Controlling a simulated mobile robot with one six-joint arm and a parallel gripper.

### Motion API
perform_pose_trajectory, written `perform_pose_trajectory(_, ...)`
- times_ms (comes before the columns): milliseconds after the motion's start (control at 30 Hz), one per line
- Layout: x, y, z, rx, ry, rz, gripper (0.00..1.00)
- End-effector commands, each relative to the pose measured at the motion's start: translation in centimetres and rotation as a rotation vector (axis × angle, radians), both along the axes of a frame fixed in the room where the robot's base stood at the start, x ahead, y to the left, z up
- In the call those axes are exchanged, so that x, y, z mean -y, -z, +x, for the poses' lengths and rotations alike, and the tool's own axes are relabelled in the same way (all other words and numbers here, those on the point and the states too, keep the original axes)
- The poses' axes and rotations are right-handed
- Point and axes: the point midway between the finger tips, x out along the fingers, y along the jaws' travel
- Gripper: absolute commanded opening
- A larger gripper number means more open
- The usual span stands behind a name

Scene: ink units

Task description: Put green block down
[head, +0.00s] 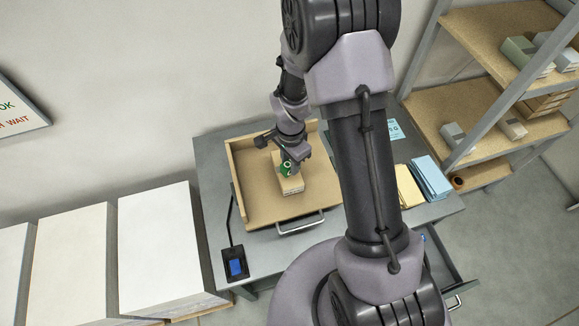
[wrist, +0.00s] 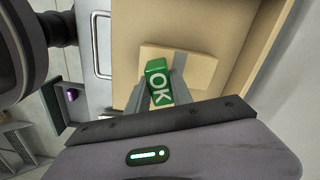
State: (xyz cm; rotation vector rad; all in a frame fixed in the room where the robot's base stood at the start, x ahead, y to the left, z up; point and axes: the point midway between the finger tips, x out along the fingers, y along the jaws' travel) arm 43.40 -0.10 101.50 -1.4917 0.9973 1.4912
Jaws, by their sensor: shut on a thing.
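A tan cardboard box (head: 291,184) lies under the block, inside a shallow wooden tray (head: 254,209). The box also shows behind the block in the wrist view (wrist: 200,68). I cannot tell whether the block touches the box.
A grey desk (head: 213,160) carries the tray, a small device with a blue screen (head: 235,263), and yellow (head: 408,188) and blue (head: 430,178) stacks of paper. A shelf (head: 455,107) with boxes stands at right. White-topped stacks (head: 160,240) stand at left. The tray's front part is bare.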

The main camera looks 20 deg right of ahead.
Motion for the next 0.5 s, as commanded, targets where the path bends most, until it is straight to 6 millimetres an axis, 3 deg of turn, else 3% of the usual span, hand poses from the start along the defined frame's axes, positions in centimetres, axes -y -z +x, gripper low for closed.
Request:
perform_pose_trajectory(267,-0.1,3.6,0.3,-0.002,-0.001,-0.001,0.0)
perform_pose_trajectory(500,-0.1,3.7,0.3,0.0,-0.001,0.0,0.0)
